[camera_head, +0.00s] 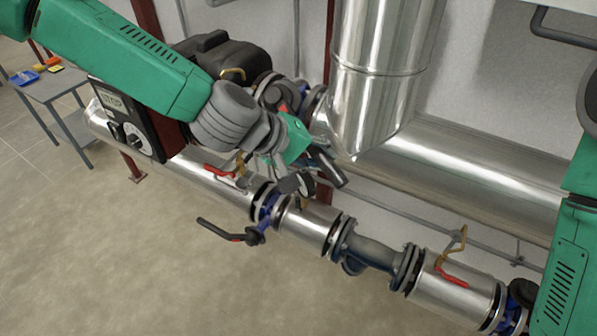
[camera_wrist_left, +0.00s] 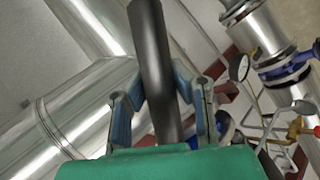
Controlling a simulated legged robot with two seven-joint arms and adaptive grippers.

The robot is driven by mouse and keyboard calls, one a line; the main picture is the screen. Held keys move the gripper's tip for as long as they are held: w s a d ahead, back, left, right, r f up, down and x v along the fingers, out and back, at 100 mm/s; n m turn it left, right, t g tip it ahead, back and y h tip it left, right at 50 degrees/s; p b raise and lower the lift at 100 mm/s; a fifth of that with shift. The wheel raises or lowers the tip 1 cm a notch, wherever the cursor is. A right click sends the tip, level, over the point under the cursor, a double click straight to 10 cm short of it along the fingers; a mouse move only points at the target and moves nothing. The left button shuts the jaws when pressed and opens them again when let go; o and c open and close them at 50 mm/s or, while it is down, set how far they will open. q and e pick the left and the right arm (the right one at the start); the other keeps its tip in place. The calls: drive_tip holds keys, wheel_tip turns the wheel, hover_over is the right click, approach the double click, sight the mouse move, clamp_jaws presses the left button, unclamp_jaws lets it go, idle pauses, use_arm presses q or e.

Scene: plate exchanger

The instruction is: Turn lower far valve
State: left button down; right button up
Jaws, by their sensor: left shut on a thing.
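My left gripper (camera_head: 312,160) reaches in from the left behind the front pipe, next to the wide vertical duct. It is shut on a black lever handle (camera_head: 329,169), which sticks out past the fingers to the lower right. In the left wrist view the black handle (camera_wrist_left: 153,60) stands between the two blue-grey fingers of my left gripper (camera_wrist_left: 160,100). The body of the valve under this handle is mostly hidden by the gripper. Only part of my right arm shows at the right edge; its gripper is out of view.
A second black lever (camera_head: 220,230) sits on the front pipe's blue valve. Red-handled small valves (camera_head: 220,172) (camera_head: 452,279) and a gauge (camera_wrist_left: 239,67) are nearby. A black pump (camera_head: 222,58) and control box (camera_head: 128,120) stand left. A grey table (camera_head: 58,88) is far left; the floor in front is clear.

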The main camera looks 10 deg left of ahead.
use_arm(q)
drive_tip(key=shift+w+d+r+n+t+h+b, duration=0.15)
drive_tip(key=shift+w+d+r+n+t+b, duration=0.25)
drive_tip(key=shift+w+d+r+n, duration=0.45)
drive_tip(key=shift+w+d+r+n+t+h+b, duration=0.1)
drive_tip(key=shift+w+d+r+n+t+b, duration=0.3)
drive_tip(key=shift+w+r+n, duration=0.7)
drive_tip(key=shift+w+d+r+n+t+h+b, duration=0.2)
drive_tip(key=shift+w+d+r+n+t, duration=0.5)
drive_tip(key=shift+r+n, duration=0.55)
drive_tip(key=shift+w+r, duration=0.1)
drive_tip(key=shift+r, duration=0.1)
drive_tip(key=c, duration=1.3)
unclamp_jaws()
drive_tip(key=shift+c, duration=0.2)
drive_tip(key=shift+a+f, duration=0.1)
drive_tip(key=shift+f, duration=0.05)
drive_tip(key=v, duration=1.2)
